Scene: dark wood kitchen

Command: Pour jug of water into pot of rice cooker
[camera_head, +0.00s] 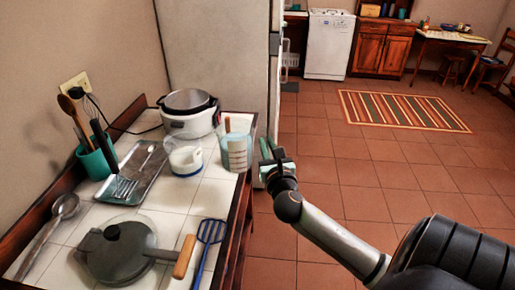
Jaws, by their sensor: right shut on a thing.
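The rice cooker (192,123) is white, with its dark-rimmed pot (187,101) open at the top. It stands at the far end of the tiled counter, by the wall. A clear jug with pale markings (237,154) is upright at the counter's right edge, to the right of the cooker and slightly nearer. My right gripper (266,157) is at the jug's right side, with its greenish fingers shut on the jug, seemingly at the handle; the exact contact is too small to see. What is inside the pot is hard to tell. My left gripper is not in view.
A clear container with white contents (187,162) stands in front of the cooker, left of the jug. A metal tray (138,172), utensil holder (95,158), lidded pan (115,250) and blue spatula (210,235) crowd the counter. Open floor (330,185) lies right.

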